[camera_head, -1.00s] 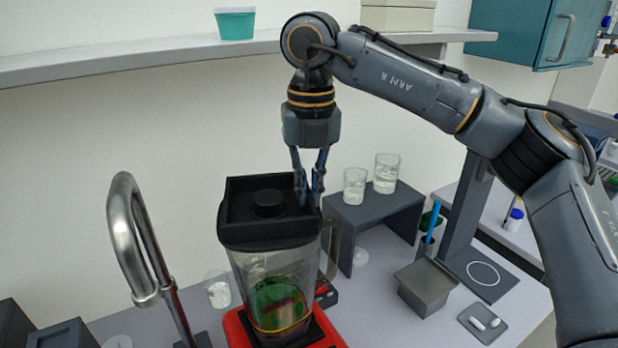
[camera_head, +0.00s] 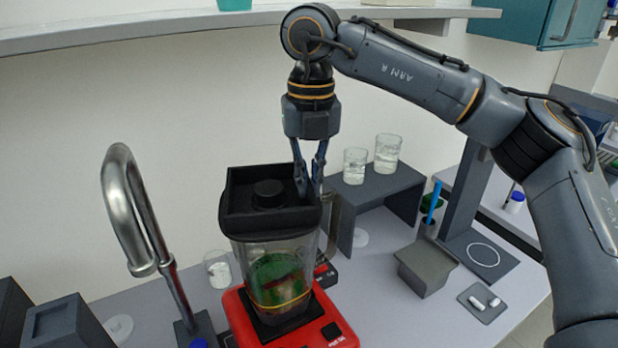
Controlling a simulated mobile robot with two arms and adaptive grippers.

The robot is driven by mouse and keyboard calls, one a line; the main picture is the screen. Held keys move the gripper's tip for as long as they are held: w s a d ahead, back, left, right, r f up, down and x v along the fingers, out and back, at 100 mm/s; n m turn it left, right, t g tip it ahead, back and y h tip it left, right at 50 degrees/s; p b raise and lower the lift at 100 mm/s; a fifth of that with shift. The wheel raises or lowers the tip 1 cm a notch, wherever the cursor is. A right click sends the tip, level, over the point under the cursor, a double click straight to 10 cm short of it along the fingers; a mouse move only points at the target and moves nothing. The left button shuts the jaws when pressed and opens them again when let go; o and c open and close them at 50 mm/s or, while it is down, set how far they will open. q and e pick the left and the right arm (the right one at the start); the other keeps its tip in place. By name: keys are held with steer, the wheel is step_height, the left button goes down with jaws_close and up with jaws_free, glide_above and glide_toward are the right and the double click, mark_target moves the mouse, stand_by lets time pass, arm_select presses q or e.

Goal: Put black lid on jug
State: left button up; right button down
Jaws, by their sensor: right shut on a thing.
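The black lid (camera_head: 243,204) is at the top of the clear jug (camera_head: 262,255), level and covering its mouth. Whether it is fully seated cannot be told. The jug stands upright on a red blender base (camera_head: 309,338) and holds green and reddish contents. My right gripper (camera_head: 311,193) points straight down at the lid's right rim, shut on the black lid. The fingertips partly hide that rim. My left gripper is not in view.
A metal tap (camera_head: 128,205) curves up left of the jug. Two glasses of clear contents (camera_head: 387,153) stand on a grey stand (camera_head: 385,187) behind right. A shelf (camera_head: 180,35) runs above.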

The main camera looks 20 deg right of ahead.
steer(key=shift+f, duration=0.1)
steer(key=c, duration=1.4)
jaws_free()
step_height(320, 180, up, 12)
steer(key=shift+d, duration=0.1)
